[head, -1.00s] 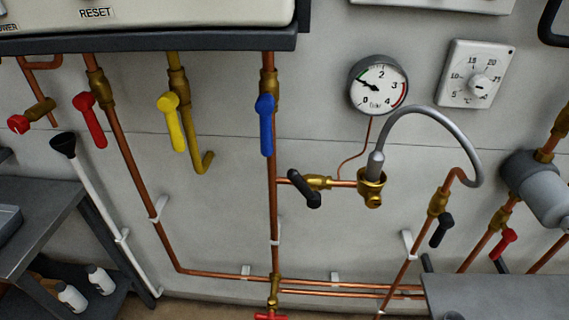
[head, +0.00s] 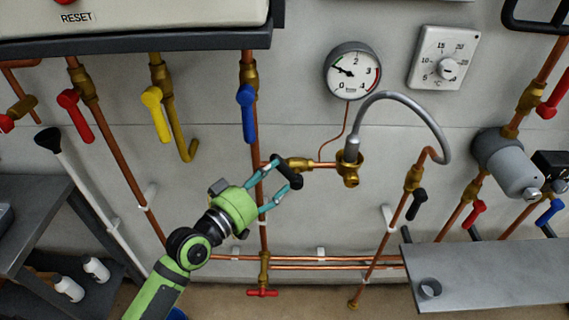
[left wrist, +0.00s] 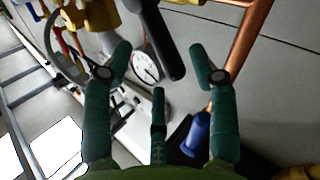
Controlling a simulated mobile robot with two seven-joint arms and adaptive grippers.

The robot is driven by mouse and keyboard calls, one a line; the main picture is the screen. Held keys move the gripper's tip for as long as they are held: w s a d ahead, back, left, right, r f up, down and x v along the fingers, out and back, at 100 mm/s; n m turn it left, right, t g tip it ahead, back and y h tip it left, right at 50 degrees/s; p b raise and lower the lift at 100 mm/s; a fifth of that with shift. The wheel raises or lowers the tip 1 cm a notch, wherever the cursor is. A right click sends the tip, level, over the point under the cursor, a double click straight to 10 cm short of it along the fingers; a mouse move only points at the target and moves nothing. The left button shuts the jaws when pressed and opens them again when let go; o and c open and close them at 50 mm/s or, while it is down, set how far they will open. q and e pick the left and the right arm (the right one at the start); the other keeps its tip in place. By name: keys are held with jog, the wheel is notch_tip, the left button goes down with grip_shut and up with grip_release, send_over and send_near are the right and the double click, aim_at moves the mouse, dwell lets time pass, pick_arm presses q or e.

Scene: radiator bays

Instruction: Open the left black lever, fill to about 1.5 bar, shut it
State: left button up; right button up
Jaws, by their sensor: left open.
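The left black lever (head: 287,173) sits on a brass valve (head: 300,163) in the short pipe left of the grey hose's brass fitting. In the left wrist view, the lever (left wrist: 160,42) shows between the two open fingertips (left wrist: 158,62), with gaps visible on both sides. The round pressure gauge (head: 352,71) has its needle pointing up-left, at roughly 1 bar. The gauge also shows in the left wrist view (left wrist: 145,66). My right gripper is out of view.
A blue lever (head: 247,112) hangs above my left gripper. Another black lever (head: 417,203) is on the pipe to the right, below the grey hose (head: 425,115). A grey shelf (head: 490,265) holding a cup juts out lower right.

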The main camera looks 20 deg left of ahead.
aim_at(281, 171)
pick_arm(q)
jog(key=p+x, duration=0.1)
jog(key=x, duration=0.4)
jog(key=shift+w, duration=0.1)
jog(key=shift+f, duration=0.1)
grip_shut()
